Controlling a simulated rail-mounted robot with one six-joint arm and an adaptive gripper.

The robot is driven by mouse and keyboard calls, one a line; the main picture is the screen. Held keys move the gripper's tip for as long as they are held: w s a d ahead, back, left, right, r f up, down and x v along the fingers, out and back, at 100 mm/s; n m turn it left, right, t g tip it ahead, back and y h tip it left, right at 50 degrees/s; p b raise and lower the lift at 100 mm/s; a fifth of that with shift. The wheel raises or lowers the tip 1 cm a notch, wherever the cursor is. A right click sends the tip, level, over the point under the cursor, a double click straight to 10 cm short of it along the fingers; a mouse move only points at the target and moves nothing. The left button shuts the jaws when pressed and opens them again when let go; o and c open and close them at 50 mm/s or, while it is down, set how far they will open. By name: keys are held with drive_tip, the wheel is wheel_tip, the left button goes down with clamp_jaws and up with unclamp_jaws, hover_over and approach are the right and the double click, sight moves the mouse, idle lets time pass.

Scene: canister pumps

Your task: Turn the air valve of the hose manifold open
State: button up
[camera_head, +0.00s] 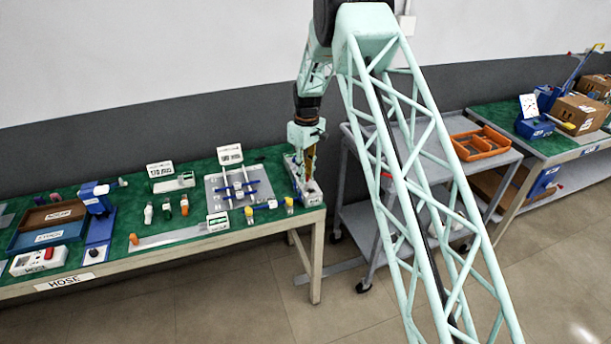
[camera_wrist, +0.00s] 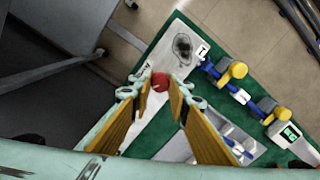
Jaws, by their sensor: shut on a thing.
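My gripper (camera_head: 307,180) is at the right end of the green-topped bench, low over a narrow white block (camera_head: 312,198). In the wrist view my two yellow-brown fingers (camera_wrist: 161,84) have their tips on either side of a round red knob (camera_wrist: 160,79), and they are shut on it. The knob sits on the pale block, which also shows in the wrist view (camera_wrist: 199,24). Small lettering beside the knob is too small to read surely. The knob's lower part and turning angle are hidden by the fingers.
Blue and yellow fittings (camera_wrist: 232,73) lie close beside the block. A grey plate with blue and white parts (camera_head: 238,187) is left of my gripper. A grey cart (camera_head: 358,222) stands just right of the bench, with a floor gap between.

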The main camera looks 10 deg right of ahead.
drive_tip(key=m, duration=0.5)
drive_tip(key=shift+m, duration=3)
drive_tip(key=o, duration=0.8)
drive_tip(key=shift+o, duration=0.2)
drive_tip(key=shift+r, duration=0.1)
wheel_tip(320, 180, up, 12)
drive_tip(key=shift+d, duration=0.2)
drive_tip(key=shift+s, duration=0.1)
